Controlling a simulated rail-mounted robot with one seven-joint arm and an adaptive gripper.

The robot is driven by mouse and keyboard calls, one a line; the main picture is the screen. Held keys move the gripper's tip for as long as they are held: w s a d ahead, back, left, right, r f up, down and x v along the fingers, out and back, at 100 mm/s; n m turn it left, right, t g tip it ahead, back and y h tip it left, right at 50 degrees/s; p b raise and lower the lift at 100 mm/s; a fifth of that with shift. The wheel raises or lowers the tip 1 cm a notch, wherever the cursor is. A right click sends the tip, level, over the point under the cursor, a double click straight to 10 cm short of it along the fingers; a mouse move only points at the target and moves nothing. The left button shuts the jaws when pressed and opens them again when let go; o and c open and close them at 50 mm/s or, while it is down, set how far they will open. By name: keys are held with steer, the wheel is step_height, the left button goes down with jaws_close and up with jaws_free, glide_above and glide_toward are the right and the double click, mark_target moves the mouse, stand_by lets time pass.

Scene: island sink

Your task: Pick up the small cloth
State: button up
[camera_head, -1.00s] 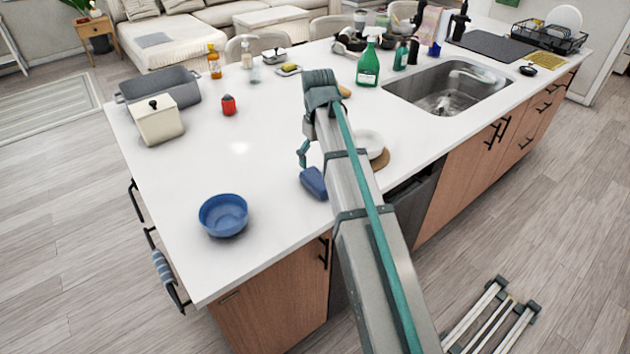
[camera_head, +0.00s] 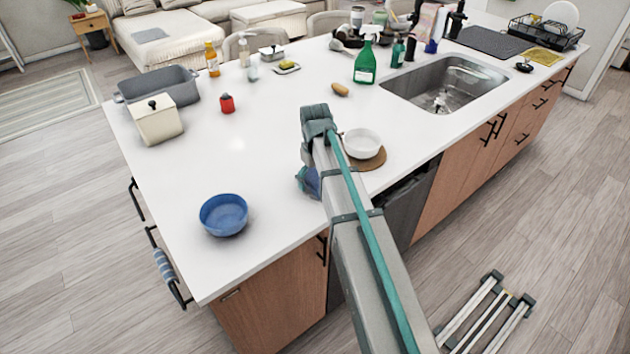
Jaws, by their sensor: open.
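A small blue item (camera_head: 312,184), which may be the small cloth, lies on the white counter near its front edge. Most of it is hidden behind my arm, and I cannot tell its shape for sure. My gripper (camera_head: 301,178) is low over the counter at that item's left side, mostly hidden by the arm. It is open, and I cannot tell whether it touches the item. A striped blue-grey cloth (camera_head: 165,266) hangs on a handle at the counter's left end. A yellow cloth or mat (camera_head: 545,54) lies at the far right.
A blue bowl (camera_head: 224,215) is at the front left. The counter (camera_head: 255,155) between is clear. A green spray bottle (camera_head: 366,60) stands by the sink (camera_head: 446,82).

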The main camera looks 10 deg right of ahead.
steer(key=c, duration=1.2)
steer(key=shift+r, duration=0.1)
steer(key=shift+c, duration=0.2)
steer(key=shift+r, duration=0.85)
steer(key=s+r+b, duration=0.1)
steer(key=r, duration=0.1)
steer(key=s+r, duration=0.2)
steer(key=s+r+b, duration=0.1)
steer(key=s+r, duration=0.1)
steer(key=shift+a+r+b, duration=0.2)
steer(key=shift+r+b, duration=0.1)
steer(key=shift+r, duration=0.1)
steer(key=s+r+b, duration=0.1)
steer(key=s+r, duration=0.3)
steer(key=s, duration=0.5)
steer(key=shift+a+r, duration=0.2)
steer(key=shift+a, duration=0.1)
